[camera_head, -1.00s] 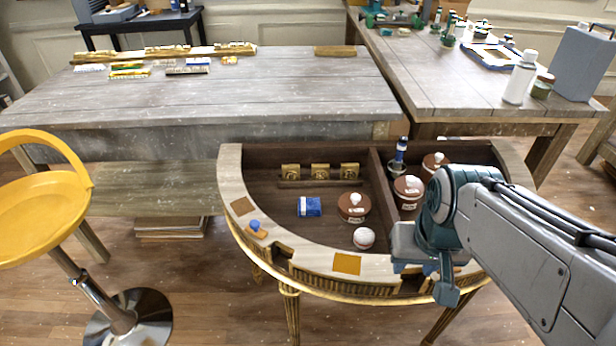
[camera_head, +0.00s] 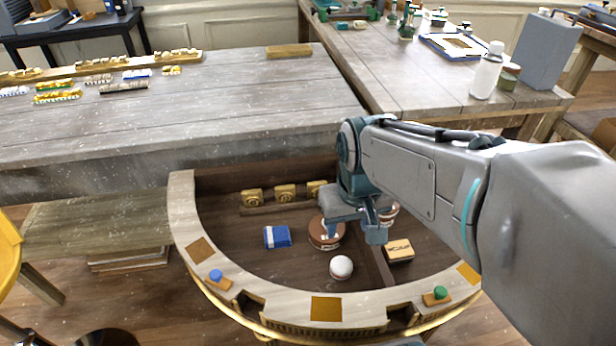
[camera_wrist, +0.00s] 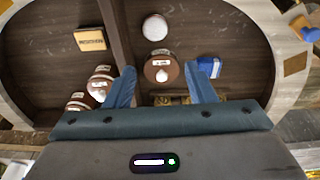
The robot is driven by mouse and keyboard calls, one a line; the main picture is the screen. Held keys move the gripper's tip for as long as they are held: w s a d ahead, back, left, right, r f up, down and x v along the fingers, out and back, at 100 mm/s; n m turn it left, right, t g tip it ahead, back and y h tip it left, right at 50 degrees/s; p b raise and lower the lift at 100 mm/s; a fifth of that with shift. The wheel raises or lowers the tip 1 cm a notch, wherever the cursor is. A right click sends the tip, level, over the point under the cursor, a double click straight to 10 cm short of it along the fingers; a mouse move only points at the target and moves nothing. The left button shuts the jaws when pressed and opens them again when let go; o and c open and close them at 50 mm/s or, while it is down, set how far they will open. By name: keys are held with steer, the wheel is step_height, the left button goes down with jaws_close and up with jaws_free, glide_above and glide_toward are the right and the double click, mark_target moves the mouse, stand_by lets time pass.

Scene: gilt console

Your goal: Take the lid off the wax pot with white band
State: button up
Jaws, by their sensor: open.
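A brown wax pot (camera_head: 322,236) with a brown lid and a pale knob stands in the larger compartment of the curved console. In the wrist view this pot (camera_wrist: 160,74) lies between my fingertips, with a white label on its lid. Two similar pots (camera_wrist: 101,82) (camera_wrist: 79,102) stand past the divider; in the head view my arm mostly hides them. The white band is too small to make out clearly on any pot. My gripper (camera_head: 354,234) is open and empty, pointing down over the pot; its fingers (camera_wrist: 160,72) show apart on either side. I cannot tell their height above it.
The console's pale rim (camera_head: 262,296) surrounds the compartments. Gilt blocks (camera_head: 285,192) line the back.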

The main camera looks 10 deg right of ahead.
steer(key=w+f+n+g+p, duration=0.1)
steer(key=w+f+n+g, duration=0.15)
steer(key=w, duration=1.15)
steer(key=shift+n+t, duration=0.25)
steer(key=f, duration=1.3)
steer(key=shift+w+d+f, duration=0.15)
steer(key=shift+w+f, duration=0.15)
steer(key=c, duration=1.1)
